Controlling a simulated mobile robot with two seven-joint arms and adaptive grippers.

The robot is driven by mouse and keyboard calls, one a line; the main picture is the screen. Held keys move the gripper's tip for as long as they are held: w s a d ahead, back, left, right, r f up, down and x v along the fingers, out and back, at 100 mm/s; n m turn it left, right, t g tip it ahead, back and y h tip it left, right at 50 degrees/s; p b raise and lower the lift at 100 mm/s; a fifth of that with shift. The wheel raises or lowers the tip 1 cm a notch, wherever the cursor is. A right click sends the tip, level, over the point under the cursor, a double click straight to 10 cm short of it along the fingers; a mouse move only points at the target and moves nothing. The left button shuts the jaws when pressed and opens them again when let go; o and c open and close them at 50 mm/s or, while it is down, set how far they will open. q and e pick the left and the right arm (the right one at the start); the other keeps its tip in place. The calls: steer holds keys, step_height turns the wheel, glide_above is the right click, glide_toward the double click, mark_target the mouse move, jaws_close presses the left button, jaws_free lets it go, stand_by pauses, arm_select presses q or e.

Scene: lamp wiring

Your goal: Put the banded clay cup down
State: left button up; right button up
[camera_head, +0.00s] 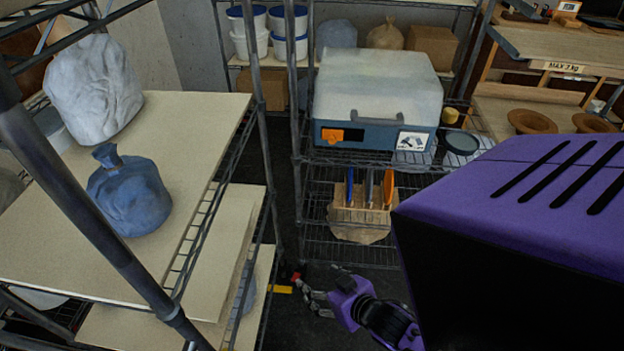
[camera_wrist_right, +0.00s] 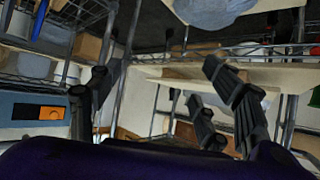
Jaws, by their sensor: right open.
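I cannot make out a banded clay cup in either view. My right gripper (camera_head: 306,293) is low in the middle of the head view, beside the front edge of the left rack. It also shows in the right wrist view (camera_wrist_right: 162,80), with its fingers spread wide and nothing between them. My left gripper is not in view.
A blue sack (camera_head: 130,195) and a pale sack (camera_head: 95,88) rest on the left rack's board (camera_head: 190,130). A white and blue box (camera_head: 375,90) stands on the middle rack. Brown bowls (camera_head: 531,121) sit at right. Red and yellow pieces (camera_head: 281,289) lie near my right gripper.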

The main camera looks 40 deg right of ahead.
steer(key=s+a+f+g, duration=0.2)
steer(key=s+a+f, duration=0.4)
steer(key=a, duration=0.3)
steer(key=shift+s+a+n+y, duration=0.3)
steer(key=shift+s+a, duration=0.1)
steer(key=shift+s, duration=0.45)
steer(key=shift+w, duration=0.1)
